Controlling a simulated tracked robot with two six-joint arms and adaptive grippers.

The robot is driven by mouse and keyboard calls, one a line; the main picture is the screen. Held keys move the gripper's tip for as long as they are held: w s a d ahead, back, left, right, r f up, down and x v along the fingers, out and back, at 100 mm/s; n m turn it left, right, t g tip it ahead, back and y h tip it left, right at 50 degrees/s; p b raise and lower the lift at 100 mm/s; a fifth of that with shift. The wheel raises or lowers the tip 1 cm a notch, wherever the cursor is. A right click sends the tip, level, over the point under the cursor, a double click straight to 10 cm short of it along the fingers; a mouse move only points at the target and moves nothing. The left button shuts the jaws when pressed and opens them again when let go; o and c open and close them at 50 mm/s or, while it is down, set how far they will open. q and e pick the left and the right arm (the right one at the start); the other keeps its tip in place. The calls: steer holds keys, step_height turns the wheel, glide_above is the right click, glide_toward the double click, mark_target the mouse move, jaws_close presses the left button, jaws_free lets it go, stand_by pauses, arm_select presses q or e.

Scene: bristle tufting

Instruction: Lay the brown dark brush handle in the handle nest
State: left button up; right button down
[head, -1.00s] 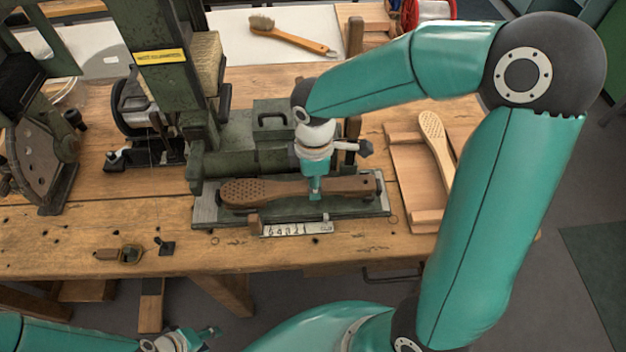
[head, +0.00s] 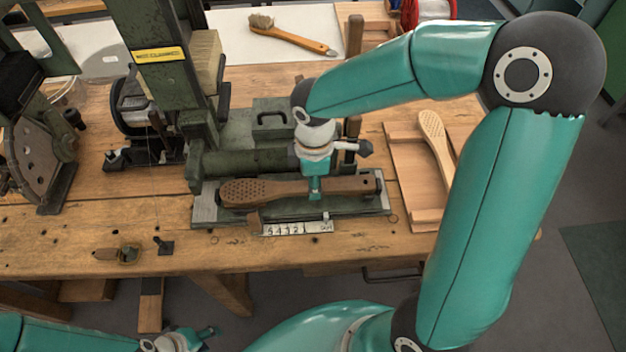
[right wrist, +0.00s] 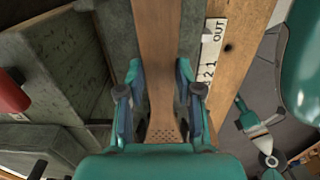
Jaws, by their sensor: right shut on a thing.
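The dark brown brush handle (head: 350,185) lies lengthwise along the green handle nest (head: 225,217) at the foot of the machine. Its wide end with many holes points left. My right gripper (head: 315,194) reaches down over the middle of the handle. In the right wrist view, the handle (right wrist: 158,50) runs between the two fingers of that gripper (right wrist: 160,105), which are shut on it. I cannot tell whether the handle rests fully on the nest floor. My left gripper (head: 200,337) is at the bottom edge, partly cut off, away from the bench; its opening is unclear.
A numbered strip (head: 297,229) marked OUT lies in front of the nest. A green machine column (head: 165,80) stands behind it. A wooden tray (head: 408,180) with a lighter handle (head: 434,135) is to the right. A finished brush (head: 295,38) lies at the back.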

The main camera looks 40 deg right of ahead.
steer(key=shift+f, duration=0.25)
steer(key=shift+c, duration=1.4)
jaws_free()
steer(key=shift+r, duration=0.15)
steer(key=shift+r+p, duration=2.8)
steer(key=shift+r, duration=0.6)
